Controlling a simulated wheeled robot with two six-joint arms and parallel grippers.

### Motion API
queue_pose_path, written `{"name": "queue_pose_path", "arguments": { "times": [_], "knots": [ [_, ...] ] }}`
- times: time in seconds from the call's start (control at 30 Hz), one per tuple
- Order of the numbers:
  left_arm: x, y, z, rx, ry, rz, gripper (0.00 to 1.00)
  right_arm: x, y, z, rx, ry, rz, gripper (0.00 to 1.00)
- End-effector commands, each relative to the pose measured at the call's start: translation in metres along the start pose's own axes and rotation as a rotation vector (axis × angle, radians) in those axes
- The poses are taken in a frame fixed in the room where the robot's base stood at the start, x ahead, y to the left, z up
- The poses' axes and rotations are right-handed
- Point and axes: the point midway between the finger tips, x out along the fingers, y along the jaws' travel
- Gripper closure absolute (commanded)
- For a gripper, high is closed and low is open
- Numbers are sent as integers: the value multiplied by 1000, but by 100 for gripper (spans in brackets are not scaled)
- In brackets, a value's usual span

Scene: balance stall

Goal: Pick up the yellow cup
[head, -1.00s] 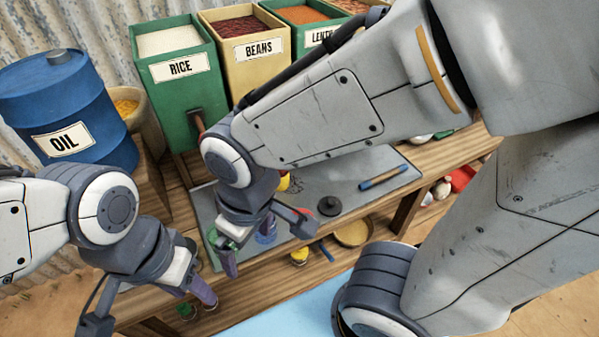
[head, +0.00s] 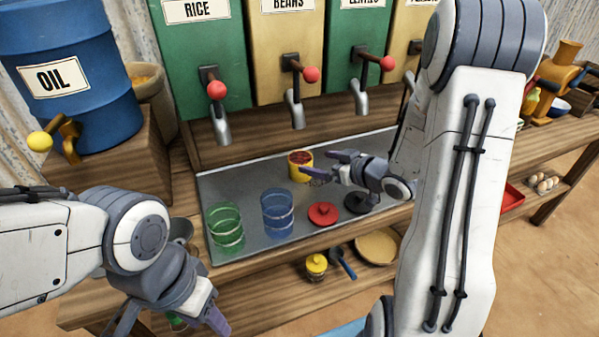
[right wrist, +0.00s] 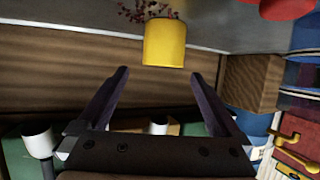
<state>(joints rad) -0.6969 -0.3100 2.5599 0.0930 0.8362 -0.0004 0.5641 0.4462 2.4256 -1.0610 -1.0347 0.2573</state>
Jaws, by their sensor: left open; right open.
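The yellow cup (head: 299,172) stands upright on the grey metal tray (head: 240,183), with dark red contents at its mouth. In the right wrist view the yellow cup (right wrist: 165,43) is just beyond the fingertips, roughly centred between them. My right gripper (head: 318,164) is open and empty at the cup's right side, its fingers pointing left at it. The right wrist view shows both fingers (right wrist: 159,74) spread, with a gap before the cup. My left gripper (head: 175,322) is open at the lower left, well away from the cup and partly cut off.
A green cup (head: 226,228), a blue cup (head: 277,213), a red disc (head: 323,214) and a black disc (head: 361,203) stand on the tray's front part. Dispenser spouts, such as the beans spout (head: 297,110), hang behind the cup. An oil barrel (head: 75,90) stands left.

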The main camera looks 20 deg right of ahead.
Motion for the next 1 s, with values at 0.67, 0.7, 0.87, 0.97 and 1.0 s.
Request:
{"name": "queue_pose_path", "arguments": {
  "times": [0.67,0.7,0.87,0.97,1.0],
  "knots": [
    [6,0,0,0,0,0,50,82,-6,4,-3,-2,0,0],
    [6,0,0,0,0,0,50,85,-6,3,-3,-2,1,0],
    [6,0,0,0,0,0,50,86,-5,3,-3,-2,2,0],
    [6,0,0,0,0,0,50,86,-5,3,-3,-2,2,4],
    [6,0,0,0,0,0,50,86,-5,3,-2,-2,2,19]
  ]
}}
